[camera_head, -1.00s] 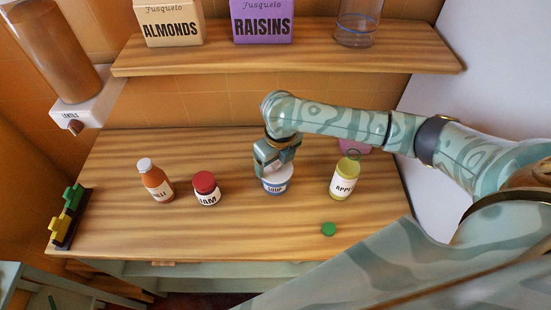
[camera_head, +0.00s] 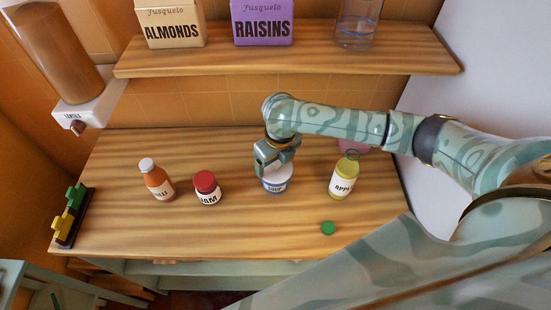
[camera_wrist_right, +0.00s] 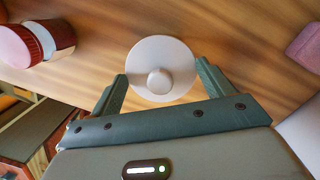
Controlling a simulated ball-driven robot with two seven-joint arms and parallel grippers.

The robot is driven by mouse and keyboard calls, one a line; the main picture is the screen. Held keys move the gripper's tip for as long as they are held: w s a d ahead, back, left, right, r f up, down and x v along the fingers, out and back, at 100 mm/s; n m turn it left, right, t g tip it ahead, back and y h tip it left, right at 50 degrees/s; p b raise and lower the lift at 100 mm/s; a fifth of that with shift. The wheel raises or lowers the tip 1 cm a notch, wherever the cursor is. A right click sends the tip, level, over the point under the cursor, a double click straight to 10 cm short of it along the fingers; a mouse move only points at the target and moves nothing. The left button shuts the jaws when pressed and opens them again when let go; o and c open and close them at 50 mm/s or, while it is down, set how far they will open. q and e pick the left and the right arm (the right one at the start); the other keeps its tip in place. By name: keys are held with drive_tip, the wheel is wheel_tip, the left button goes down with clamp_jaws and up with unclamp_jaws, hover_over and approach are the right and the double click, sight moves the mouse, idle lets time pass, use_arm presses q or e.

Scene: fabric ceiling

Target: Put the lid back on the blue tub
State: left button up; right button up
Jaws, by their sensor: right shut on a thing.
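The blue tub (camera_head: 276,188), labelled SOUP, stands upright on the wooden counter. The white round lid (camera_head: 273,174) is at the tub's top; it also shows in the right wrist view (camera_wrist_right: 145,62), with a round knob at its middle. My right gripper (camera_head: 270,164) is over the tub from above and shut on the lid, one finger at each side of the rim in the right wrist view (camera_wrist_right: 160,80). The lid hides the tub's opening, and I cannot tell whether it is fully seated. My left gripper is not in view.
A jam jar (camera_head: 207,190) and an orange bottle (camera_head: 157,182) stand left of the tub. A yellow-green bottle (camera_head: 343,182) stands right, with a green cap (camera_head: 328,228) lying in front. A shelf (camera_head: 290,52) runs above. The counter's front middle is clear.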

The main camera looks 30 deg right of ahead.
idle(0.3)
drive_tip(key=o, duration=0.9)
wheel_tip(320, 180, up, 7)
drive_tip(key=p, duration=0.8)
drive_tip(key=shift+r, duration=0.1)
drive_tip(key=shift+c, duration=0.7)
clamp_jaws()
drive_tip(key=shift+f, duration=0.2)
idle(0.4)
